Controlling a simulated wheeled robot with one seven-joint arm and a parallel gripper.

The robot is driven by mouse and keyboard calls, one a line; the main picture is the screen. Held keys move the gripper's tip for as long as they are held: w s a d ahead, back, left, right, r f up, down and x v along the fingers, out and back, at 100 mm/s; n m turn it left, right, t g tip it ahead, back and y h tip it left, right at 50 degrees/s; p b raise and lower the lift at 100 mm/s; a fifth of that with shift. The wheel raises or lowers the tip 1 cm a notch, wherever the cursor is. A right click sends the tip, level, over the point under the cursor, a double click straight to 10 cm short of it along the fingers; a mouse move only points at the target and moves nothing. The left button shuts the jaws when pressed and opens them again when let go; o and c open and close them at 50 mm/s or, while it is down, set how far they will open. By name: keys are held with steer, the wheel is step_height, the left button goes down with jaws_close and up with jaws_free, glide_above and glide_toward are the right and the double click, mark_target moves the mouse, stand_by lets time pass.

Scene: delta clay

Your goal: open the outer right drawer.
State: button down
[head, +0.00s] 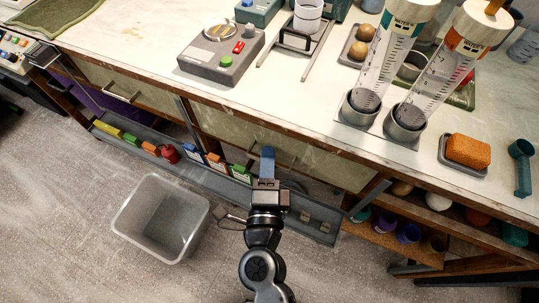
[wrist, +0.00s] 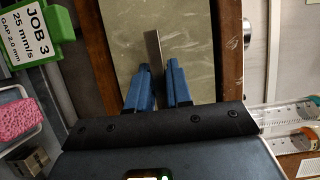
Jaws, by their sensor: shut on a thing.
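The right drawer's pale green front (head: 225,125) sits under the bench top and looks closed, close to flush with the frame. In the wrist view the front (wrist: 190,40) is a mottled green panel between brown wooden edges. Its metal bar handle (wrist: 153,46) stands out from the panel and runs down between my blue fingers. My gripper (head: 267,153) is at this handle in the head view, with its fingers hiding part of it. In the wrist view my gripper (wrist: 158,70) is shut on the handle's near part.
Another drawer with a metal handle (head: 122,93) is on the left. A grey shelf rail (head: 200,165) with several coloured boxes runs below the drawers. A grey bin (head: 161,218) stands on the floor left of my arm. Tall measuring cylinders (head: 378,70) stand on the bench.

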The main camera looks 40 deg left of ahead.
steer(key=s+d, duration=0.3)
steer(key=s, duration=1)
steer(key=s+d, duration=0.3)
steer(key=s, duration=0.9)
steer(key=shift+s, duration=0.4)
steer(key=shift+d, duration=0.1)
steer(key=c, duration=1.1)
jaws_free()
steer(key=shift+b+v, duration=0.8)
steer(key=shift+v, duration=3.1)
steer(key=shift+w, duration=0.1)
